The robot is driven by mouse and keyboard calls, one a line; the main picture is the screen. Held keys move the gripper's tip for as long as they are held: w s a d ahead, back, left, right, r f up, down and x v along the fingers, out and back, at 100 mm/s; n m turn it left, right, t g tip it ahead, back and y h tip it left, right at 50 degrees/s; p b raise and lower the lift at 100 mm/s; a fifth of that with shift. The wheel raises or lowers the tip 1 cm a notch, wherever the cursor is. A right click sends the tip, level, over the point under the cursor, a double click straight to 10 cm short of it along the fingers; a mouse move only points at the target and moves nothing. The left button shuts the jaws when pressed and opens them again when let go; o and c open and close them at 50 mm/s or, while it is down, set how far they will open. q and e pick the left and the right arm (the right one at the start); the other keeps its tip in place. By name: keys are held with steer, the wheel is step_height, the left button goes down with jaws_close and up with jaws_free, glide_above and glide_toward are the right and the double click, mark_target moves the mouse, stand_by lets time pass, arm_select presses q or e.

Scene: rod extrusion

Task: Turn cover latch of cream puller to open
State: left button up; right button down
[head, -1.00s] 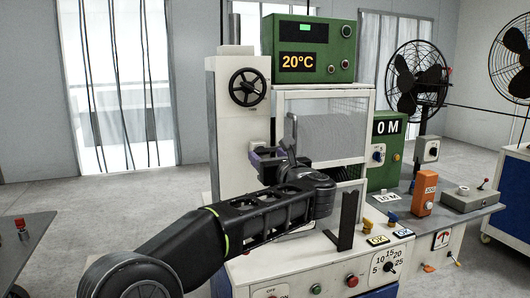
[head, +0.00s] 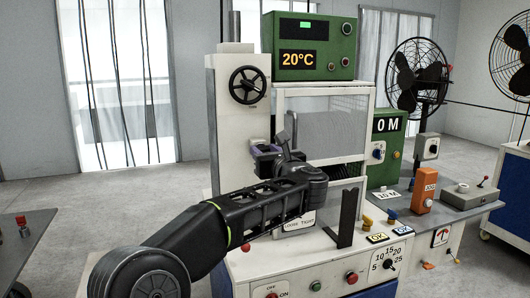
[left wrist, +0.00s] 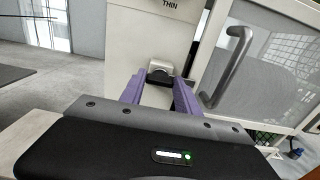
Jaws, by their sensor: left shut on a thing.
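The cream puller (head: 229,140) is a tall cream machine with a black handwheel, standing in the middle of the head view. Its mesh cover (head: 338,128) is on the front; in the left wrist view the cover (left wrist: 262,62) has a grey bar handle. A small grey latch (left wrist: 160,72) shows on the cream body left of the cover. My left gripper (left wrist: 160,90) has its purple fingers on either side of the latch and is shut on it. In the head view my left gripper (head: 266,150) and wrist hide the latch. My right gripper is out of view.
A green box reading 20°C (head: 309,47) sits on top. A black upright bracket (head: 348,218) stands right of my forearm, above a panel of knobs and buttons. An orange box (head: 424,196) and a fan (head: 418,76) are at the right. Open floor lies left.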

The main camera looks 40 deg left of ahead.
arm_select(q)
jaws_close()
